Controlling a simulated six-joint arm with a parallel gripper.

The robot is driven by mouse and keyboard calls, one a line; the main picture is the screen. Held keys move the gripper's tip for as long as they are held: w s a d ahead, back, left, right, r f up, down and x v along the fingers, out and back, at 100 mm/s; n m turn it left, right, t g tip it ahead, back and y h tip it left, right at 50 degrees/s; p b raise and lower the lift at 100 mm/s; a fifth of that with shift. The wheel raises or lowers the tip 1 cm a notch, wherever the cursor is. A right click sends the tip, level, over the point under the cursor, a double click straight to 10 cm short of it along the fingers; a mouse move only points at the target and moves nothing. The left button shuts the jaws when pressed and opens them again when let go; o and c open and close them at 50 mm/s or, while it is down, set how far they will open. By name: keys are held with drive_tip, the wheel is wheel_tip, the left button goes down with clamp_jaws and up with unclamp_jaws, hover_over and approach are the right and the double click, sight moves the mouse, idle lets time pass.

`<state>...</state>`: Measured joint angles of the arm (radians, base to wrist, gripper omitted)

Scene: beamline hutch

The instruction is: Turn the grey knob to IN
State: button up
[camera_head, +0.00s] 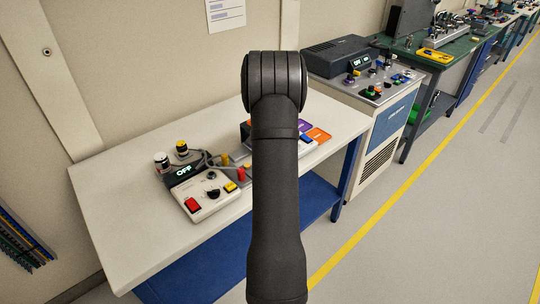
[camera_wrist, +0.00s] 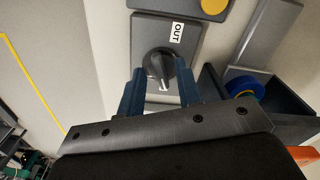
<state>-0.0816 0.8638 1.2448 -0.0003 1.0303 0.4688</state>
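In the wrist view a dark grey knob (camera_wrist: 158,60) sits on a grey plate (camera_wrist: 141,28). A white label reading OUT (camera_wrist: 177,32), turned sideways, is on the plate beside the knob. The knob's pale pointer mark faces down in the picture, towards my gripper; no IN label shows. My gripper (camera_wrist: 161,70) is open, with one blue finger on each side of the knob's lower part. I cannot tell whether either finger touches it. In the head view my arm hides the gripper, and I cannot make out this knob.
A dark bin (camera_wrist: 290,128) with a blue round item (camera_wrist: 245,88) lies right of the gripper. A yellow disc (camera_wrist: 214,7) is above the plate. In the head view a control box (camera_head: 212,205) with a red switch stands on the white table (camera_head: 120,215), left of my arm.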

drive_tip(key=shift+f, duration=0.2)
drive_tip(key=shift+c, duration=0.2)
clamp_jaws()
drive_tip(key=shift+m, duration=0.9)
drive_tip(key=shift+o, duration=0.2)
unclamp_jaws()
wheel_tip(320, 180, up, 18)
drive_tip(key=shift+f, duration=0.25)
